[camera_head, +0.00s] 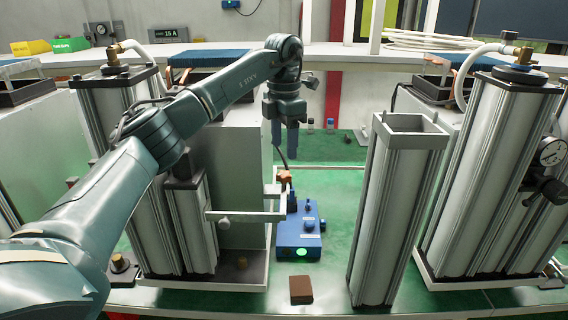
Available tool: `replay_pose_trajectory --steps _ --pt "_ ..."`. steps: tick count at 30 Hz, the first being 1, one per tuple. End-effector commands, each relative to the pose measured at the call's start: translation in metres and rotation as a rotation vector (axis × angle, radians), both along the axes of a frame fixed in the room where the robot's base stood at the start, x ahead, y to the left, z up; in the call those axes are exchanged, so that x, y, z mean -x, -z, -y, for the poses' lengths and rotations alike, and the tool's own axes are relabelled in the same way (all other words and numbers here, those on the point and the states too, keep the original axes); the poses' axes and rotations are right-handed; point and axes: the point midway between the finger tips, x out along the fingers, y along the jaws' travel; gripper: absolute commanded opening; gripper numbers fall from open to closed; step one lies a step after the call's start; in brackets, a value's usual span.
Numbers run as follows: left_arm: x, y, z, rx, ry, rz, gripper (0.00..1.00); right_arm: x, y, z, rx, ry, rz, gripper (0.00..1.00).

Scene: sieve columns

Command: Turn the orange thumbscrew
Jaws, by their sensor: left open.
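A small orange piece (284,176), which looks like the thumbscrew, sits at the top of a blue device (300,236) in the middle of the view, beside a pale bracket (246,216). A dark cable rises behind it. My left gripper (285,142) points down above the orange piece, with its fingers apart and nothing seen between them. A gap shows between the fingertips and the orange piece, but the depth between them is hard to tell. My right gripper is not in view.
Tall metal columns stand left (182,228), centre right (389,215) and far right (487,175), some with hoses and fittings on top. A brown block (301,289) lies in front of the blue device. Green surface (335,262) is clear between the device and the centre-right column.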

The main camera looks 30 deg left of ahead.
Motion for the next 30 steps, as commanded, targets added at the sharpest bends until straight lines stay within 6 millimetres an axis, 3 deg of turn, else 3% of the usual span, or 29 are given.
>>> replay_pose_trajectory --steps 3,10,30 --pt "-0.001 -0.026 0.001 0.001 0.0 0.004 0.55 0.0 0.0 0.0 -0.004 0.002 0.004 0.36" --pt "0.0 -0.055 0.0 0.0 0.001 0.0 0.55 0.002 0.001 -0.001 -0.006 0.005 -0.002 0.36" --pt "0.0 -0.06 0.0 0.0 0.001 -0.001 0.55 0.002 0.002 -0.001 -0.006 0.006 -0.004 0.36"
